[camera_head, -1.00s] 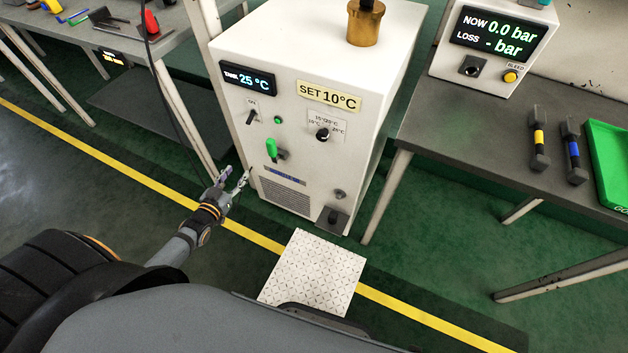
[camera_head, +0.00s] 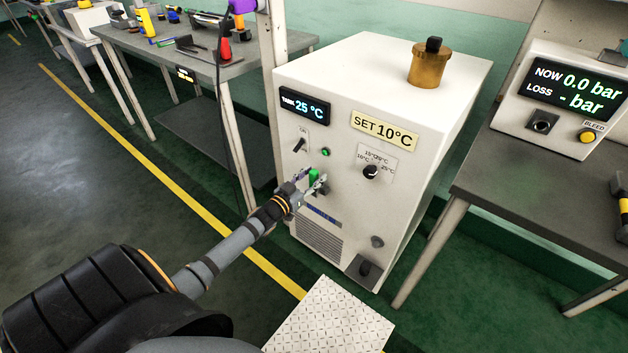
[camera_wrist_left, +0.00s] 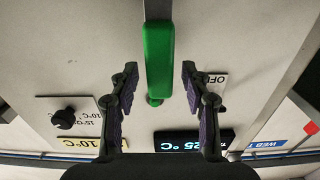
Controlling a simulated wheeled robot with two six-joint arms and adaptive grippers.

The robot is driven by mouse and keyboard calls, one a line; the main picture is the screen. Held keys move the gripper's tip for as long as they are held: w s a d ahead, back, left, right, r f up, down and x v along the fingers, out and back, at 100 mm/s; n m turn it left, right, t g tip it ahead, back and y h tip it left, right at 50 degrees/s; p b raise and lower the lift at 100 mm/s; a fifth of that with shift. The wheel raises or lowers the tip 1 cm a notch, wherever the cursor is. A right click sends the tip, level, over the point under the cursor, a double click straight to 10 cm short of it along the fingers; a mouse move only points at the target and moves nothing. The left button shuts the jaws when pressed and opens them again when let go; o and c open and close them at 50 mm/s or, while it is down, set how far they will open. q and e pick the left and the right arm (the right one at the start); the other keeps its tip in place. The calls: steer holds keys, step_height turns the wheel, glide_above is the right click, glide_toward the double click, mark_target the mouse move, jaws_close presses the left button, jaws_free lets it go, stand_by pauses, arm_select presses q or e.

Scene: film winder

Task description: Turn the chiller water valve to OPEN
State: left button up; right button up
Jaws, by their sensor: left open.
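The chiller (camera_head: 385,75) is a white box standing on the floor ahead of me. Its water valve has a green lever handle (camera_wrist_left: 158,62), which in the head view (camera_head: 314,177) is partly hidden by my left gripper. My left gripper (camera_head: 312,182) is at the chiller's front face, around the handle's position. In the left wrist view, my left gripper (camera_wrist_left: 160,88) is open, with one purple-padded finger on each side of the green handle and a visible gap to both. The wrist view is upside down. My right gripper is not in view.
The chiller front also carries a tank display (camera_head: 304,106) reading 25 °C, a SET 10°C label (camera_head: 384,131), a black dial (camera_head: 370,171) and a toggle switch (camera_head: 299,145). A table (camera_head: 535,175) stands at right, and a workbench (camera_head: 215,60) at left. A white patterned plate (camera_head: 330,320) lies in front.

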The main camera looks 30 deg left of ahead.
arm_select(q)
steer(key=shift+w, duration=0.45)
steer(key=shift+c, duration=0.3)
jaws_close()
